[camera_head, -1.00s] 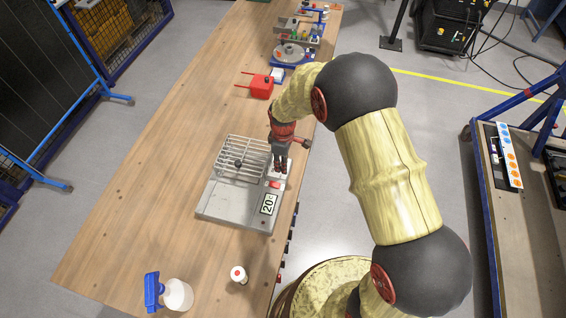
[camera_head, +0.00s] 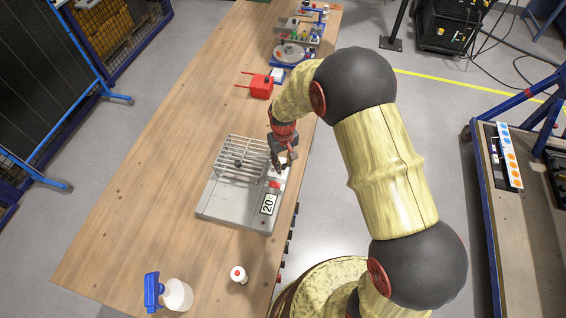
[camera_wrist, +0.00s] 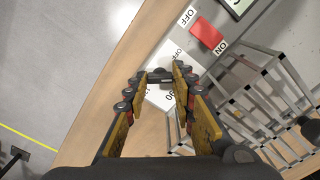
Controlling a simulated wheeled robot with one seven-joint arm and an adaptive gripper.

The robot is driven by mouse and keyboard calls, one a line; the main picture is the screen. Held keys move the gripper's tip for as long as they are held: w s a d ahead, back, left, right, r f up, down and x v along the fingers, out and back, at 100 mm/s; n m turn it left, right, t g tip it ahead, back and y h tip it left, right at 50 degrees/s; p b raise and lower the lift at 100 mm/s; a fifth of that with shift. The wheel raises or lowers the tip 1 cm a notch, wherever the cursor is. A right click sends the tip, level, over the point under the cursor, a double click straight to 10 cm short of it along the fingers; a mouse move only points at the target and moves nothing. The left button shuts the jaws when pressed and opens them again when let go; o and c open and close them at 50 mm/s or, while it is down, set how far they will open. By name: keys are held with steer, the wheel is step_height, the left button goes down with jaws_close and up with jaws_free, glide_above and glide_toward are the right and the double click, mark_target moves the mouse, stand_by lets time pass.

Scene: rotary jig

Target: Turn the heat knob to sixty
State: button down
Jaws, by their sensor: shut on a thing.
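The grey device (camera_head: 225,212) stands on the wooden bench, with a wire rack (camera_head: 240,152) over it. Its display (camera_head: 268,204) appears to read 20. The heat knob (camera_wrist: 160,74), dark and small, sits on a white dial plate (camera_wrist: 160,98) with printed marks, partly legible as OFF and a number. My gripper (camera_head: 281,165) is over the device's upper right corner. In the wrist view my gripper (camera_wrist: 159,80) has its two fingers on either side of the knob, shut on it. The knob's pointer direction cannot be told.
A red rocker switch (camera_wrist: 207,34) with OFF and ON labels lies close beside the dial. The wire rack is close on the other side.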

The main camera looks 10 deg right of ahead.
steer(key=shift+m, duration=0.8)
steer(key=c, duration=1.6)
jaws_free()
steer(key=shift+o, duration=0.6)
